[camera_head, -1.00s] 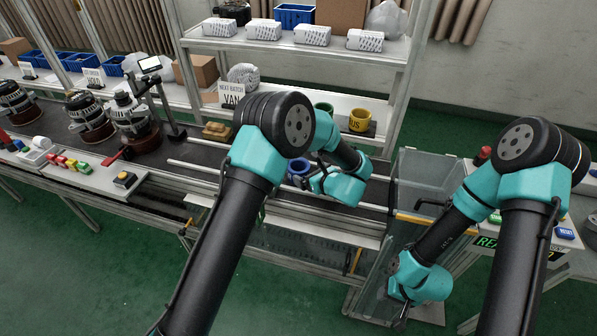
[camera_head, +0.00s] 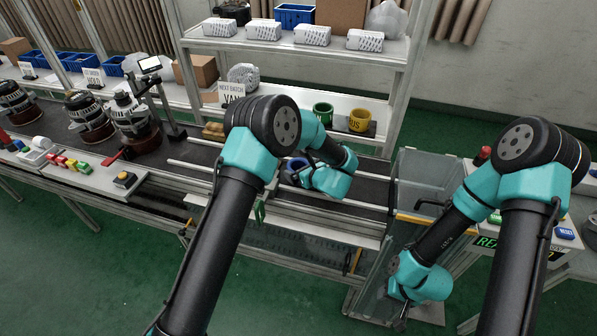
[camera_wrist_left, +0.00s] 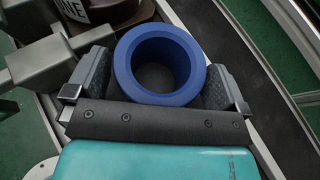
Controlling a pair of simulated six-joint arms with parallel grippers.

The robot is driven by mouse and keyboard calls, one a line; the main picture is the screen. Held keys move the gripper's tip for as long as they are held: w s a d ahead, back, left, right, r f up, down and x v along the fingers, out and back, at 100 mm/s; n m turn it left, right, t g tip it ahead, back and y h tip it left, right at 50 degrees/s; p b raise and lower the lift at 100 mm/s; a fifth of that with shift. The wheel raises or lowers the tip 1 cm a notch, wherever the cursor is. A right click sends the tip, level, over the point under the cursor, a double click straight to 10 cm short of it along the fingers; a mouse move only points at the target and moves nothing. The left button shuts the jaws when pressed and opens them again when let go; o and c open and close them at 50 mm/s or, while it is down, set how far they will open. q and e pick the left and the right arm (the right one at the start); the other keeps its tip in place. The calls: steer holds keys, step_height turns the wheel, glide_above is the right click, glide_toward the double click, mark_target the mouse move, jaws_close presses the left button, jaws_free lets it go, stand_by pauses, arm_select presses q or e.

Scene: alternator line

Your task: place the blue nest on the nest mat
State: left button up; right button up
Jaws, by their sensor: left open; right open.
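The blue nest (camera_wrist_left: 160,97) is a thick, hollow ring. In the left wrist view it sits between the two fingers of my left gripper (camera_wrist_left: 155,80), which is open around it; I cannot tell whether either finger touches. In the head view the nest (camera_head: 291,164) shows partly behind my left wrist, over the dark conveyor. A dark mat (camera_head: 373,129) lies on the white shelf behind, under the yellow nest (camera_head: 360,121); a green nest (camera_head: 322,114) stands left of it. My right gripper (camera_head: 401,322) is open, low at the right, away from the nests.
Conveyor rails (camera_head: 345,204) run below my left wrist. A "next batch" sign (camera_head: 231,91) stands left of the green nest. Alternators (camera_head: 130,118) stand on the line at left. A clear-walled bin (camera_head: 424,172) stands between the conveyor and my right arm.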

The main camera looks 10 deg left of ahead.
mark_target(301, 163)
arm_select(q)
steer(key=c, duration=0.9)
steer(key=shift+r, duration=0.15)
steer(key=shift+r, duration=0.5)
steer(key=shift+s+r, duration=0.25)
steer(key=shift+r, duration=0.4)
steer(key=shift+s+r, duration=0.2)
steer(key=shift+r, duration=0.4)
steer(key=s+d+r, duration=0.1)
steer(key=s+d, duration=0.1)
steer(key=s, duration=1.3)
steer(key=shift+r, duration=0.15)
